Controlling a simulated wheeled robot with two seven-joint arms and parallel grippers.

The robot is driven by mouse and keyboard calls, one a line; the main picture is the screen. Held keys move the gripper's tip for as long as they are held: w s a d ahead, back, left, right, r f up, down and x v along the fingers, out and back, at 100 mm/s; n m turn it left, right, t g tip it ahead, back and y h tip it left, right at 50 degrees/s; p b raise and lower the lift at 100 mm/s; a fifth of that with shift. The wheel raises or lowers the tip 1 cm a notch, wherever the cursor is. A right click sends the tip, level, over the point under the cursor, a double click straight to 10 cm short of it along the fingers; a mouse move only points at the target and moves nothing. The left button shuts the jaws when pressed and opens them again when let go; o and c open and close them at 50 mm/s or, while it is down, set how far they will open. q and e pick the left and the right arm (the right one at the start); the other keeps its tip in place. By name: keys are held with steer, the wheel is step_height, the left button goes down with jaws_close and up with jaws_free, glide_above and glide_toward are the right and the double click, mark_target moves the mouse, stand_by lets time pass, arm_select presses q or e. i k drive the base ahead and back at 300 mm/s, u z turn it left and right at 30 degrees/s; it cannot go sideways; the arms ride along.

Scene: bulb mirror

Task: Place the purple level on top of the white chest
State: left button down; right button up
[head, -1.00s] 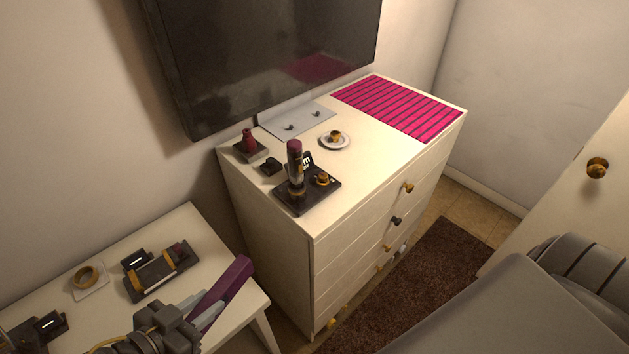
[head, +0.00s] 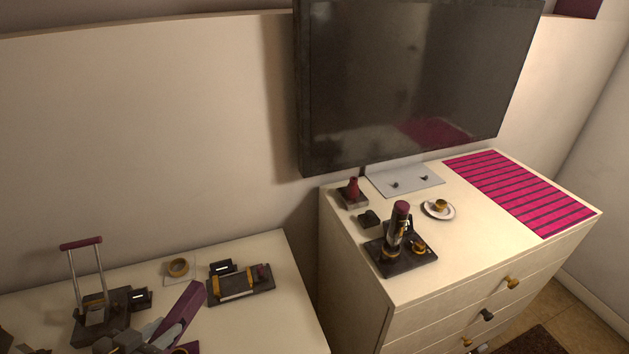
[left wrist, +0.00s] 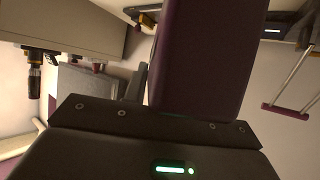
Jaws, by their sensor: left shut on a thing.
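The purple level (head: 183,312) is a long purple bar at the lower left of the head view, above the front of the white table. My left gripper (head: 165,335) is shut on it and holds it tilted, its upper end pointing up and right. In the left wrist view the level (left wrist: 208,55) fills the upper middle, in front of the gripper. The white chest (head: 350,285) stands to the right, apart from the level. Its top carries several things, with open surface at the front right (head: 470,245). My right gripper is not in view.
The white table (head: 265,315) holds several devices.

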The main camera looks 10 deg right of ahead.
mark_target(501, 238)
steer(key=u, duration=2.7)
steer(key=k, duration=2.75)
steer(key=z, duration=2.3)
